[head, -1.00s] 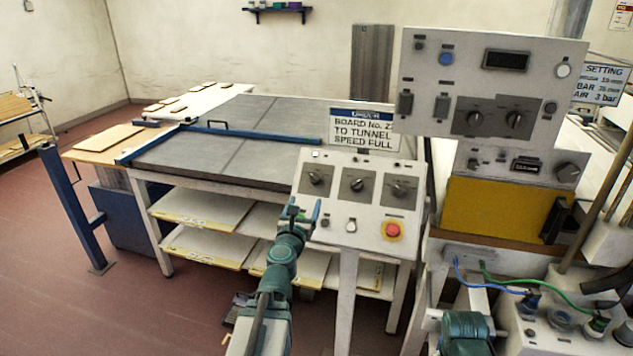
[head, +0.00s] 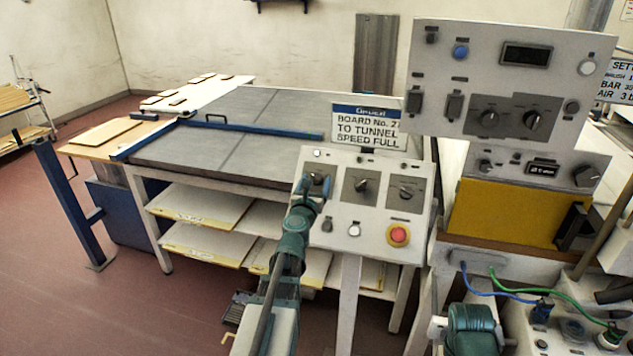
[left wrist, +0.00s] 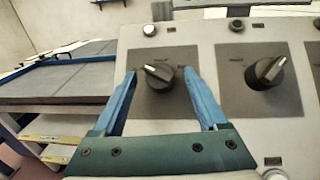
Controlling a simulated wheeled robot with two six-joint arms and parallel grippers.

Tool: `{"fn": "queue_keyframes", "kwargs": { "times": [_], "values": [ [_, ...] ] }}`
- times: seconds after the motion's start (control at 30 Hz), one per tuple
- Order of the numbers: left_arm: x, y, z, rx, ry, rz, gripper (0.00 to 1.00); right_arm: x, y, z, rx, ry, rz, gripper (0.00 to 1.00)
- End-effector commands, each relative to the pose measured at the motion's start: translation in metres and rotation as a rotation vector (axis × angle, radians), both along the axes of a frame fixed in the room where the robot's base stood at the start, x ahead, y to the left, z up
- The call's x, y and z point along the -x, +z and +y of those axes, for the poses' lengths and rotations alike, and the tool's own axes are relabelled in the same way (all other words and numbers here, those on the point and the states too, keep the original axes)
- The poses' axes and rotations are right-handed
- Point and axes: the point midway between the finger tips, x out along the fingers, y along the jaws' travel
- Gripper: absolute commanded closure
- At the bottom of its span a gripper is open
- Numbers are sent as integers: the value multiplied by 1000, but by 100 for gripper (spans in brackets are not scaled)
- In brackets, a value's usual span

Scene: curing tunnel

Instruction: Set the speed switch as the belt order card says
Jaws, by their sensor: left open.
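The belt order card (head: 366,126) stands above the belt panel and reads "BOARD No. 27 TO TUNNEL SPEED FULL". The sloped white panel (head: 378,229) carries three dark rotary switches: left (head: 316,179), middle (head: 361,185) and right (head: 404,191). Their labels are too small to read. My left gripper (head: 314,187) is open at the left switch, partly covering it. In the left wrist view its blue fingers (left wrist: 160,74) stand either side of that switch's knob (left wrist: 158,76), apparently apart from it. The knob's white mark points up-left. The middle knob (left wrist: 265,72) points up-right. My right gripper is not seen.
A red stop button (head: 398,235) on a yellow base sits low on the panel. A larger control box (head: 510,80) rises behind at right, above a yellow-fronted unit (head: 503,212). Blue and green hoses run at lower right. The grey belt table (head: 215,150) lies behind left.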

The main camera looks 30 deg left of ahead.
Motion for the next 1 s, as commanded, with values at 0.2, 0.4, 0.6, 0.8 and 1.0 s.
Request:
{"fn": "queue_keyframes", "kwargs": {
  "times": [0.2, 0.4, 0.6, 0.8, 1.0],
  "values": [
    [0, 0, 0, 0, 0, 0, 24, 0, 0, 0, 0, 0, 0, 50],
    [0, 0, 0, 0, 0, 0, 59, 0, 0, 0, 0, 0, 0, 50],
    [0, 0, 0, 0, 0, 0, 95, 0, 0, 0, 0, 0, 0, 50],
    [0, 0, 0, -3, -2, 1, 100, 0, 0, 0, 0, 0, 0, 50],
    [1, 0, 2, -38, -37, 10, 100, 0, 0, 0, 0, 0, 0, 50]
  ]
}}
